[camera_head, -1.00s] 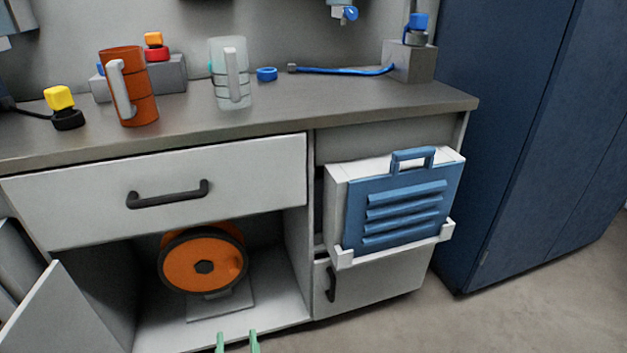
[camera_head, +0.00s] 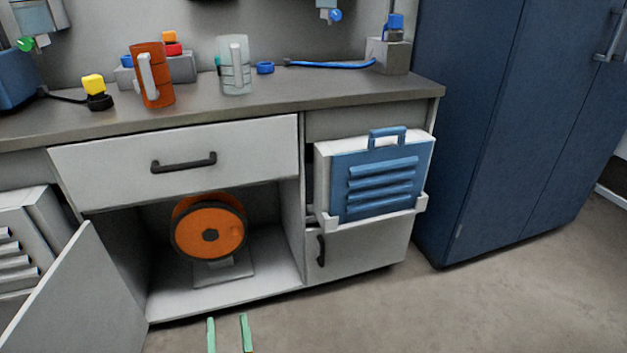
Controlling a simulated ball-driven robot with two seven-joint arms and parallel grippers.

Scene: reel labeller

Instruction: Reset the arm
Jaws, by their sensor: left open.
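My left gripper (camera_head: 228,333) shows at the bottom edge of the head view as two green fingertips. They are apart with nothing between them, in front of the open cabinet (camera_head: 185,304). The rest of that arm is out of the picture. My right gripper is not in view. An orange reel (camera_head: 210,232) with a dark rim stands upright on a light stand inside the open cabinet, beyond the fingertips and apart from them.
The cabinet's door (camera_head: 84,296) stands open at the left. A blue-fronted case (camera_head: 376,182) sits in a holder on the right. The counter (camera_head: 250,107) bears an orange mug (camera_head: 157,88) and a clear mug (camera_head: 236,80). Floor (camera_head: 420,310) at the right is clear.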

